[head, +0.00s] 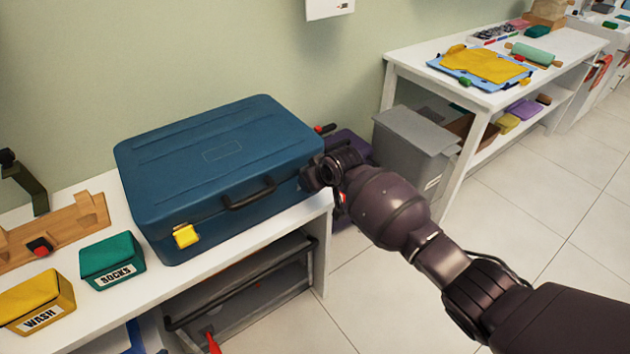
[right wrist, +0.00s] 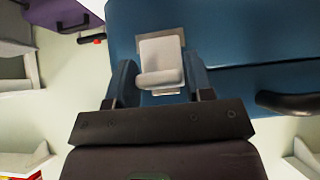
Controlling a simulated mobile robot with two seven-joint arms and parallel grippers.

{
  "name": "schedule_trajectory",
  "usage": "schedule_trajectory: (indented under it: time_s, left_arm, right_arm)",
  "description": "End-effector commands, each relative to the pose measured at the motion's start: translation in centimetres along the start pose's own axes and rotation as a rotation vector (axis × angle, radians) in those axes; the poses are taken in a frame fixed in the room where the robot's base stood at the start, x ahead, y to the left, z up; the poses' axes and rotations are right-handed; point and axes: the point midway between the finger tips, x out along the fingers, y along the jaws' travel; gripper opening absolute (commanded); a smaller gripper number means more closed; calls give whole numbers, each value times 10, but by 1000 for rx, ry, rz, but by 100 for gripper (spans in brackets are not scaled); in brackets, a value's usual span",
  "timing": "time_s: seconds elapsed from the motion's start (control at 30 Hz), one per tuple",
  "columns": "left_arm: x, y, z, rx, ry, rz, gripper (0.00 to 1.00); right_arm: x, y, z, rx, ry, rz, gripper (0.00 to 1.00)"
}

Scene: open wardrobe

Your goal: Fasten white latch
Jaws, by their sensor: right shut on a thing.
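A closed blue suitcase (head: 215,165) lies flat on a white bench. The white latch (right wrist: 161,62) is on its edge in the right wrist view, a light plate with a rounded lip at its lower end. In the head view my gripper hides this latch. My right gripper (head: 316,174) is at the suitcase's right front corner. In the right wrist view its two fingers (right wrist: 162,80) stand on either side of the latch, shut on it. A yellow latch (head: 185,236) is on the suitcase's front left. My left gripper is not in view.
The dark handle (head: 249,193) is between the latches. A green SOCKS box (head: 112,261) and a yellow WASH box (head: 38,302) stand left of the suitcase. A grey bin (head: 412,150) stands behind my right arm. The floor at right is clear.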

Motion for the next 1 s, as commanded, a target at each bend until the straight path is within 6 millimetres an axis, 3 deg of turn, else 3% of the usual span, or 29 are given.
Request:
schedule_trajectory:
  time_s: [0.3,0.8,0.83,0.93,1.0]
  left_arm:
    - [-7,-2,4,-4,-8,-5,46]
    - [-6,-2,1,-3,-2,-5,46]
    - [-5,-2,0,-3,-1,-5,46]
    - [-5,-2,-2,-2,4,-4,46]
    - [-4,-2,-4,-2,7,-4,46]
  right_arm:
    - [1,0,-5,-1,-105,0,24]
    - [2,0,-4,0,-125,-1,24]
    - [2,0,-4,0,-124,-1,49]
    - [2,0,-4,0,-124,-1,65]
    - [2,0,-5,0,-123,-1,67]
